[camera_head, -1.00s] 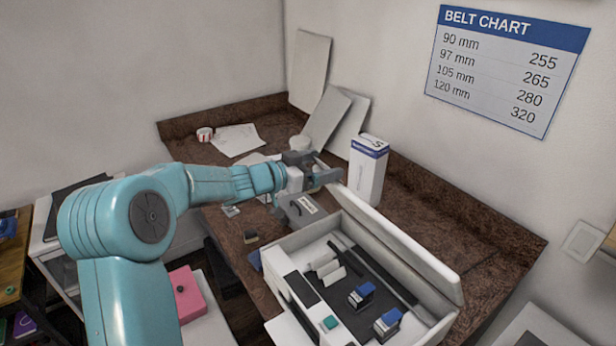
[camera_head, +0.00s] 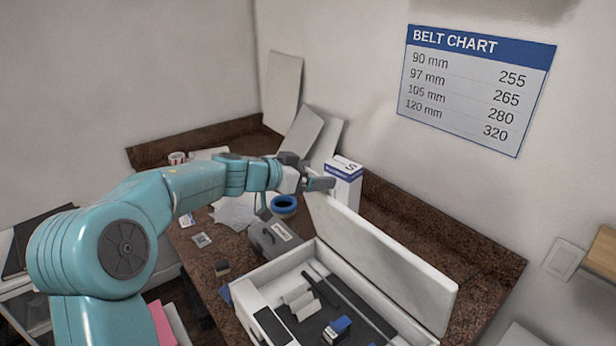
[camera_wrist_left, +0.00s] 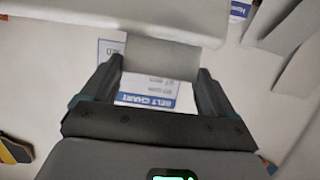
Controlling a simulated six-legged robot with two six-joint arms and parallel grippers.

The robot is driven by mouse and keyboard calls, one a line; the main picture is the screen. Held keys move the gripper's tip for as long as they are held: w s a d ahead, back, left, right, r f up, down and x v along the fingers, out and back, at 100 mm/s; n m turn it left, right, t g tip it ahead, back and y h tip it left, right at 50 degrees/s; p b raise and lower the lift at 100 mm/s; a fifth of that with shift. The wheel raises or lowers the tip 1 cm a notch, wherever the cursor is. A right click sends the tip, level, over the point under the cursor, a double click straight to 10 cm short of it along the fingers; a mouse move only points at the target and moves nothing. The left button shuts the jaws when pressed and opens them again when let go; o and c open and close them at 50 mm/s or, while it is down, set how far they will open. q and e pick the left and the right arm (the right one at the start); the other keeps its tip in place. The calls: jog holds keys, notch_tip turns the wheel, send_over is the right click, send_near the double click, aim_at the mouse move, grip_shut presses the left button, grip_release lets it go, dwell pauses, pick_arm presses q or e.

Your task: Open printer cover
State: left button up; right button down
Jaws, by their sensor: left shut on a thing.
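The white printer (camera_head: 262,289) stands on the brown counter with its inside exposed. Its long white cover (camera_head: 385,262) is tilted up, near upright, along the back side. My left gripper (camera_head: 318,184) is at the cover's far upper corner, shut on its edge. In the left wrist view, a pale part of the cover (camera_wrist_left: 160,56) lies between the two fingers of the gripper (camera_wrist_left: 162,75), and a broad white panel fills the top. Inside the printer are a light roll (camera_head: 297,302) and a blue-topped cartridge (camera_head: 337,328). My right gripper is not in view.
A white and blue box (camera_head: 343,183) stands just behind the gripper. A blue tape roll (camera_head: 284,205) and a grey box (camera_head: 272,236) sit left of the cover. Pale panels (camera_head: 300,140) lean on the wall. Counter behind the cover is mostly clear.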

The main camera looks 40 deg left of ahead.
pick_arm(q)
jog(key=shift+w+r, duration=0.25)
jog(key=shift+r, duration=0.05)
dwell(0.4)
jog(key=o, duration=1.1)
jog(key=shift+o, duration=0.8)
jog(key=shift+d, duration=0.1)
jog(key=shift+s, duration=0.1)
